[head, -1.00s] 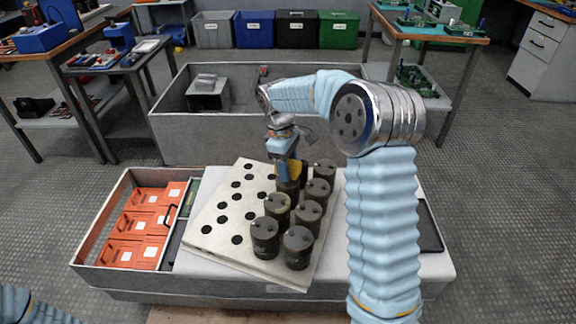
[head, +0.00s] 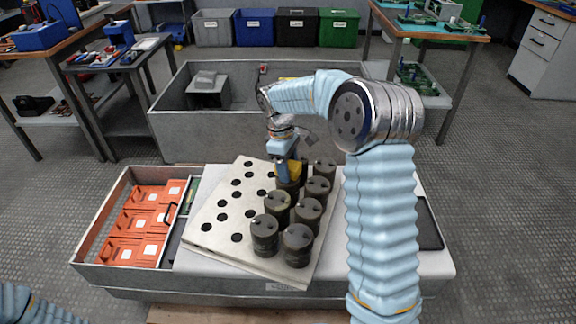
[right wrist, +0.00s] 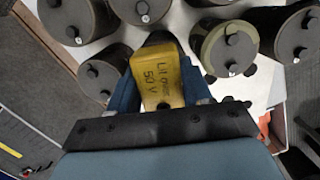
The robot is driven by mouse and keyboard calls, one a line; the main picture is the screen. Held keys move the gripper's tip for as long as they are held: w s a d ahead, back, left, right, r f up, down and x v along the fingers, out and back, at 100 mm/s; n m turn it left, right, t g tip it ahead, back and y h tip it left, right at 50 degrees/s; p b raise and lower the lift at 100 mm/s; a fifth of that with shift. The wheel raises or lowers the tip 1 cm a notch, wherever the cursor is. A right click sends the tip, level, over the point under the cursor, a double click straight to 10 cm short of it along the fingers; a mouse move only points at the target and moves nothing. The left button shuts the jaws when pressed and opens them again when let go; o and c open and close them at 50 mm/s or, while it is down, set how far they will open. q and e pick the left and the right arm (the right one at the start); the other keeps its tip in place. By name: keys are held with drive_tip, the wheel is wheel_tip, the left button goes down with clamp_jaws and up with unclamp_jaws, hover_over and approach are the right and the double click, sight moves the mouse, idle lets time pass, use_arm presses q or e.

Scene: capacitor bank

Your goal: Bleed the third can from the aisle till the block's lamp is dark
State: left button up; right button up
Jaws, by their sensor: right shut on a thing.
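My right gripper (head: 289,168) is shut on a yellow block (right wrist: 158,76) lettered "50 V". In the right wrist view the block sits between the two blue fingers, its far end at a dark can (right wrist: 160,40). In the head view this can (head: 288,188) stands behind two others in the left row, a can with an olive top (head: 277,207) and a front can (head: 265,236). Contact between block and can terminals is hidden. The block shows a dark round spot near the gripper; no lit lamp is visible. My left gripper is out of view.
A right row of cans (head: 307,213) stands close beside. The pale plate (head: 208,220) has several empty dark holes on its left. An open tray with orange boxes (head: 130,252) lies at left. A grey bin (head: 180,135) stands behind.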

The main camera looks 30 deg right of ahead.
drive_tip(key=shift+f, duration=0.2)
idle(0.6)
drive_tip(key=o, duration=1.3)
drive_tip(key=shift+r, duration=0.1)
drive_tip(key=r, duration=0.4)
drive_tip(key=w+r+p, duration=0.1)
drive_tip(key=r, duration=0.4)
drive_tip(key=a+r, duration=0.1)
drive_tip(key=r, duration=0.3)
drive_tip(key=shift+w+a+r, duration=0.1)
drive_tip(key=shift+w+r, duration=0.15)
drive_tip(key=shift+w, duration=0.1)
